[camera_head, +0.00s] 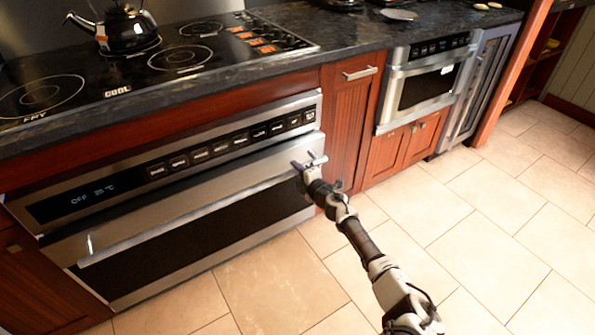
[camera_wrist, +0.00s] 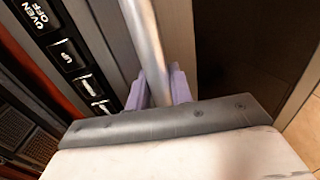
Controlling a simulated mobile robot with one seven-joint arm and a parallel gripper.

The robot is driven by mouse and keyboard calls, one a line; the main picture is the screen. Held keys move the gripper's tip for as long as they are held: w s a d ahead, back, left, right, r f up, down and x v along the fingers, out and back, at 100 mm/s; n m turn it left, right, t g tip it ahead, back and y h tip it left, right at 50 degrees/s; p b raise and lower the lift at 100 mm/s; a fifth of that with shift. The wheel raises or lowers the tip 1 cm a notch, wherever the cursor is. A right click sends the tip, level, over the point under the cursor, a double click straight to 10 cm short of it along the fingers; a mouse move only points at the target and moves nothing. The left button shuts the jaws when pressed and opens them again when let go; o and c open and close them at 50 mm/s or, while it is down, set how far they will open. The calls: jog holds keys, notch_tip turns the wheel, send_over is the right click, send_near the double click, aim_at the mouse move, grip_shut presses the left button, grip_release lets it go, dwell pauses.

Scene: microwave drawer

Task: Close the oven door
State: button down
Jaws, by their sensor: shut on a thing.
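The oven door (camera_head: 215,219) is a steel panel with a dark window, below a control panel (camera_head: 180,165) with a row of buttons. It stands upright or nearly so; I cannot tell whether a small gap is left at its top. Its long silver handle (camera_head: 170,231) runs across the front and also shows in the wrist view (camera_wrist: 147,38). My gripper (camera_head: 311,161) is at the handle's right end. In the wrist view its purple fingers (camera_wrist: 160,88) lie on both sides of the bar, shut on it. The fingers hide part of the bar.
A dark countertop (camera_head: 285,22) with a cooktop and black kettle (camera_head: 122,28) is above the oven. A wooden cabinet (camera_head: 345,130) and a microwave drawer (camera_head: 424,83) stand to the right. The tiled floor (camera_head: 450,215) in front is clear apart from my arm.

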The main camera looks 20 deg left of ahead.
jog(key=shift+w+a+r+b, duration=0.2)
jog(key=shift+w+a+r, duration=0.1)
jog(key=shift+w+a, duration=0.35)
jog(key=shift+w+a+r+b, duration=0.15)
jog(key=shift+w+a+r, duration=0.15)
jog(key=shift+w+a, duration=0.35)
jog(key=shift+s+a, duration=0.1)
jog(key=c, duration=1.3)
grip_release()
jog(key=shift+a, duration=0.2)
jog(key=shift+f, duration=0.1)
jog(key=shift+d, duration=0.2)
jog(key=shift+s+d, duration=0.2)
jog(key=shift+d, duration=0.05)
jog(key=p, duration=0.3)
send_near(289, 159)
jog(key=v, duration=0.5)
jog(key=shift+s+d, duration=0.15)
jog(key=shift+s, duration=0.1)
